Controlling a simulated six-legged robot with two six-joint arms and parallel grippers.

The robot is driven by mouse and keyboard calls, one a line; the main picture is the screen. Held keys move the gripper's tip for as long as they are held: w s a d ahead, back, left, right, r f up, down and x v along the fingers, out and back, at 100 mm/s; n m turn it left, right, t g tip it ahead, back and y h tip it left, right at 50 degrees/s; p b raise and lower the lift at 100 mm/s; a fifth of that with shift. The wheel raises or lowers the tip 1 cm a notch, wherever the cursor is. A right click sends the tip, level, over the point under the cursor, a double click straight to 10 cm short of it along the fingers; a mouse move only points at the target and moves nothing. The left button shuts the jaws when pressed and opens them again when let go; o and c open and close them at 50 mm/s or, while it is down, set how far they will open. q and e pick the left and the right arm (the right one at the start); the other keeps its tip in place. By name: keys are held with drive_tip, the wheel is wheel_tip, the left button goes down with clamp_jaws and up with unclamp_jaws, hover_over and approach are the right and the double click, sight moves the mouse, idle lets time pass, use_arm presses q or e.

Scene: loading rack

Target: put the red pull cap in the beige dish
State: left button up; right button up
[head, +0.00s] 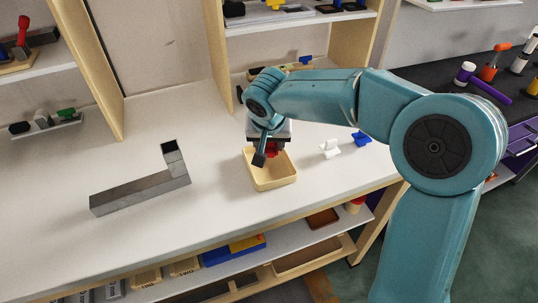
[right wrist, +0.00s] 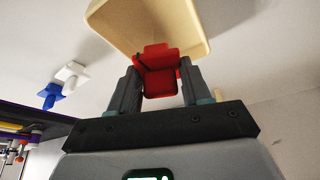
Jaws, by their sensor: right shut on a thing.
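My right gripper (head: 266,153) is shut on the red pull cap (head: 274,149), over the beige dish (head: 273,185) on the white bench. In the head view the gripper hides much of the cap and part of the dish's far side. In the right wrist view the cap (right wrist: 158,72) sits between the two dark fingers of the gripper (right wrist: 157,88). The dish (right wrist: 135,28) fills the top of that view, beyond the cap. I cannot tell whether the cap touches the dish. My left gripper is in neither view.
A white pull cap (head: 329,148) and a blue one (head: 361,139) lie right of the dish. A grey L-shaped metal piece (head: 140,192) lies to the left. Shelves with tools (head: 265,16) stand behind. The bench between metal piece and dish is clear.

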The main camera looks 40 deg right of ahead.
sight(269, 149)
drive_tip(key=shift+f, duration=2.2)
drive_tip(key=shift+w, duration=0.1)
drive_tip(key=shift+f+b, duration=0.2)
drive_tip(key=shift+b, duration=0.2)
drive_tip(key=o, duration=0.8)
drive_tip(key=shift+o, duration=0.2)
drive_tip(key=shift+r, duration=0.15)
drive_tip(key=shift+r+p, duration=0.25)
drive_tip(key=shift+p, duration=0.05)
drive_tip(key=v, duration=1.1)
drive_tip(key=shift+r, duration=0.25)
